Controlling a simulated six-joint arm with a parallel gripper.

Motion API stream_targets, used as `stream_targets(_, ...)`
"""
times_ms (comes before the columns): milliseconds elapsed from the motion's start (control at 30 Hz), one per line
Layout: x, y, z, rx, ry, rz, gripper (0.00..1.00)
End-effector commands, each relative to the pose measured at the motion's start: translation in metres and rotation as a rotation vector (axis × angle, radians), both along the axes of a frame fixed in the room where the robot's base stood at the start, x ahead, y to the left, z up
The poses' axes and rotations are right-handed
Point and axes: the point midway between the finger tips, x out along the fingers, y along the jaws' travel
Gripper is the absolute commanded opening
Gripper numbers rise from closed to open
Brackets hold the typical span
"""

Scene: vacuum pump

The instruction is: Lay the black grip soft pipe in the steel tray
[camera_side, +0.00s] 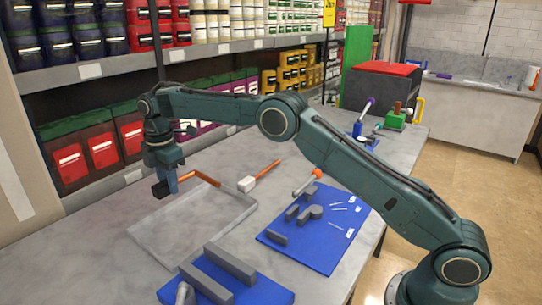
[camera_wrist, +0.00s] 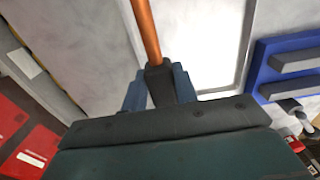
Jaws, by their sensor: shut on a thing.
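My gripper (camera_side: 170,184) is shut on the black grip (camera_side: 160,189) of the soft pipe. In the wrist view the black grip (camera_wrist: 160,82) sits between the blue fingers (camera_wrist: 158,88). The pipe's orange length (camera_wrist: 146,30) runs away from the gripper, and in the side view the orange part (camera_side: 205,178) points right. The steel tray (camera_side: 150,238) lies flat on the table and looks empty. In the side view the pipe is at the tray's far left side. In the wrist view the tray (camera_wrist: 205,40) is right of the pipe. Height above the table is unclear.
Another orange pipe with a white grip (camera_side: 247,184) lies right of the tray. A blue mat (camera_side: 300,262) with grey blocks and an orange-ended part (camera_side: 307,183) lies further right. Stocked shelves (camera_side: 100,140) line the left side.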

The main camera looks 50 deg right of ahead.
Motion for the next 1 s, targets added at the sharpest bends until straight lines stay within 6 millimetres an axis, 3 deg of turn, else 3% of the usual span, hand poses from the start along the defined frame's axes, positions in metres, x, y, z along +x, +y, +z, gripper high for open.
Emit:
stream_targets(200,0.000,0.001,-0.003,0.000,-0.001,0.000,0.00)
stream_targets(500,0.000,0.000,-0.034,0.000,0.001,0.000,0.00)
stream_targets(833,0.000,0.000,-0.043,0.001,0.000,0.000,0.00)
stream_targets(1000,0.000,0.000,-0.059,0.001,0.001,0.000,0.00)
